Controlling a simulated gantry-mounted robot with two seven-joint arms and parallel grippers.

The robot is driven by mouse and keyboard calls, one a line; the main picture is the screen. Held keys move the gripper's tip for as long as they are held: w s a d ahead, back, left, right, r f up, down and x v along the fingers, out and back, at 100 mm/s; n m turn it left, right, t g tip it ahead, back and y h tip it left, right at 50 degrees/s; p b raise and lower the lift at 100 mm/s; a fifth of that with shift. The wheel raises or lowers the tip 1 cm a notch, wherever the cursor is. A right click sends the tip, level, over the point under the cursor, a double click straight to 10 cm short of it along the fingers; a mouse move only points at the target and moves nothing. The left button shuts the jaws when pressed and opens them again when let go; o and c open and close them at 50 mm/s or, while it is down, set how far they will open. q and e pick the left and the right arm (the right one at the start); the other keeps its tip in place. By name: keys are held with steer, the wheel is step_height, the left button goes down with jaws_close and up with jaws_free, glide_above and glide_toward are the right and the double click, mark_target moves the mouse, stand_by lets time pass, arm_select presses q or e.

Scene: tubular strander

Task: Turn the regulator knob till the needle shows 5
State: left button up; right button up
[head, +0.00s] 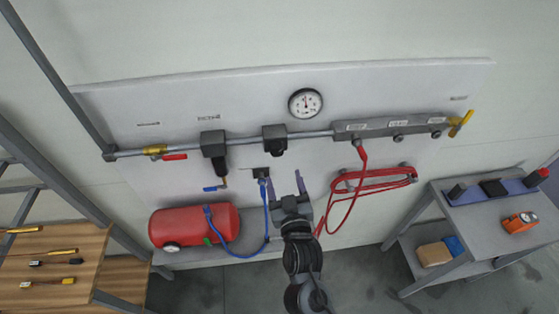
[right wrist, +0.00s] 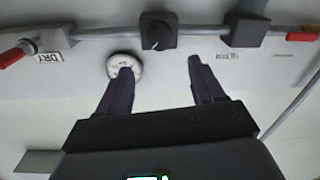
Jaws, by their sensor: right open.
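The pressure gauge (head: 305,102) is a round white dial in a dark rim on the wall panel. Its needle looks close to upright, but the numbers are too small to read. The regulator (head: 274,134) is a dark block on the pipe, below and left of the gauge. Its dark round knob (right wrist: 157,37) shows in the right wrist view, where a finger partly covers the gauge (right wrist: 121,64). My right gripper (head: 287,180) is open and empty, below the regulator and apart from it. My left gripper is not in view.
Another dark block (head: 213,144) and a grey manifold (head: 390,128) sit on the same pipe. A blue hose (head: 267,215) runs to the red tank (head: 195,227); a coiled red hose (head: 375,180) hangs right of my gripper. A grey side table (head: 485,215) stands at right.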

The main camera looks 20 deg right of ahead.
mark_target(277, 152)
steer(key=w, duration=0.2)
steer(key=w+d+p, duration=0.1)
steer(key=w, duration=0.4)
steer(key=shift+w+d+p, duration=0.25)
steer(key=shift+w+p, duration=0.05)
steer(key=shift+p, duration=0.1)
steer(key=shift+w+d, duration=0.15)
steer(key=shift+w, duration=0.55)
steer(key=c, duration=1.1)
steer(key=shift+o, duration=0.2)
steer(key=shift+m, duration=0.5)
steer(key=o, duration=1)
steer(key=shift+c, duration=0.2)
steer(key=shift+o, duration=0.5)
